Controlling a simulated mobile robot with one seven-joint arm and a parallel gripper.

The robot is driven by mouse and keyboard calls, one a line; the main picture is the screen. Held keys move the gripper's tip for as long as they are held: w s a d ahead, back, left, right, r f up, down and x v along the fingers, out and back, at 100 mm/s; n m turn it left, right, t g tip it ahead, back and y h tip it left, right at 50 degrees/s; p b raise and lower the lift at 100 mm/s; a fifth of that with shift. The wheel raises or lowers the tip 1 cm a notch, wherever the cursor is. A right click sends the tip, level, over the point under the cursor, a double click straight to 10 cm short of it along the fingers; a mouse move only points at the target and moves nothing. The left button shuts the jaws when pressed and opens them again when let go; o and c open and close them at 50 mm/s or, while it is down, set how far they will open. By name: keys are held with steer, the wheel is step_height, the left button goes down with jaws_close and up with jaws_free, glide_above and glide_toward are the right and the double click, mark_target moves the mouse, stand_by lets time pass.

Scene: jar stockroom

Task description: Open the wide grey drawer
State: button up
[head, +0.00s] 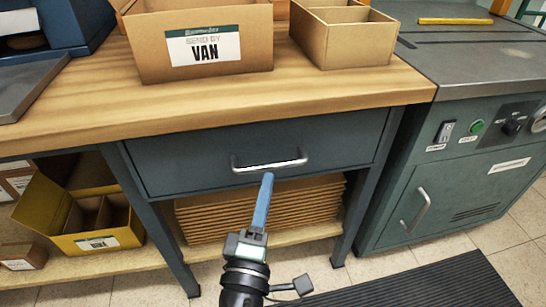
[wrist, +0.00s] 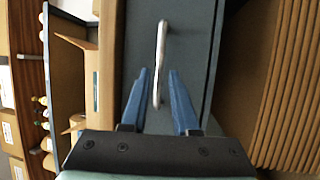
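The wide grey drawer (head: 260,145) is under the wooden worktop, its front flush with the bench frame, shut. Its silver bar handle (head: 268,165) runs across the lower middle of the front. My gripper (head: 267,178) reaches up to the handle from below, its blue fingers overlapping in this view. In the wrist view, the two fingers of my gripper (wrist: 158,72) are apart, with the handle (wrist: 161,45) showing between them against the drawer front (wrist: 190,45). A gap shows on each side of the bar; contact cannot be told.
Stacked cardboard sheets (head: 215,215) lie on the shelf below the drawer. A yellow box (head: 50,215) sits at lower left. A VAN carton (head: 150,65) and a divided box (head: 350,45) stand on the worktop (head: 330,97). A green-grey machine (head: 455,185) stands close on the right.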

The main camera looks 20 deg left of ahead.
mark_target(273, 166)
steer(key=x, duration=0.5)
steer(key=shift+w+r+p, duration=0.1)
steer(key=shift+w+p, duration=0.3)
jaws_close()
stand_by(1.1)
